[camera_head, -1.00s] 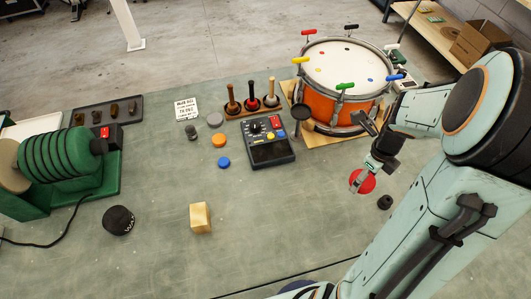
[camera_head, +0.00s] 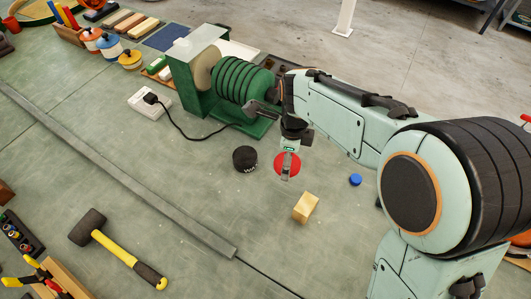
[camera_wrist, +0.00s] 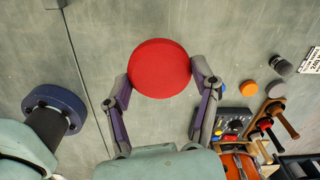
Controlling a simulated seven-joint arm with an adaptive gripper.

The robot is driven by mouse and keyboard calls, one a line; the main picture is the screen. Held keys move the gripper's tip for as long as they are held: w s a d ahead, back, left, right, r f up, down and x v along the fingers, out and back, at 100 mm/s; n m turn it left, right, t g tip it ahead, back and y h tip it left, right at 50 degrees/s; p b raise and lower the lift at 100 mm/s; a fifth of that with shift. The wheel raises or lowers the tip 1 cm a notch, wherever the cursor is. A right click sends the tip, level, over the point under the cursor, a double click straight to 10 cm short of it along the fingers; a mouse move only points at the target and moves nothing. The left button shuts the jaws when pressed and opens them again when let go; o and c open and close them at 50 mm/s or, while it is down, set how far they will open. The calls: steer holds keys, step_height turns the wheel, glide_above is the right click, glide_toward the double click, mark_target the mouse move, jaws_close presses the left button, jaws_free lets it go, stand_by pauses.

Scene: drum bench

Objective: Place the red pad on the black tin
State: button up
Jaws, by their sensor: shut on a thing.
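The red pad (camera_head: 294,160) is a round flat disc. My gripper (camera_head: 287,166) is shut on it; in the wrist view, the pad (camera_wrist: 160,68) sits between the two fingers of my gripper (camera_wrist: 161,76), one at each side of its rim. The black tin (camera_head: 245,159) is a short dark cylinder with pale lettering on its side, standing on the bench just left of the pad in the head view. The pad is beside the tin there, not over it; its height is hard to judge. I cannot make out the tin in the wrist view.
A wooden block (camera_head: 306,207) stands in front of the pad, with a blue disc (camera_head: 355,180) to its right. A green coiled machine (camera_head: 243,82) with a black cable stands behind the tin. A mallet (camera_head: 115,246) lies front left. The bench left of the tin is clear.

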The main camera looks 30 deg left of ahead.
steer(key=s+a+n, duration=0.2)
steer(key=s+a, duration=0.2)
steer(key=a, duration=0.1)
glide_above(246, 155)
steer(key=f, duration=1)
steer(key=shift+s, duration=0.2)
steer(key=shift+w+f, duration=0.1)
steer(key=shift+f, duration=0.05)
steer(key=shift+a+f, duration=0.1)
steer(key=shift+f, duration=1.4)
steer(key=shift+f, duration=0.2)
steer(key=o, duration=1.1)
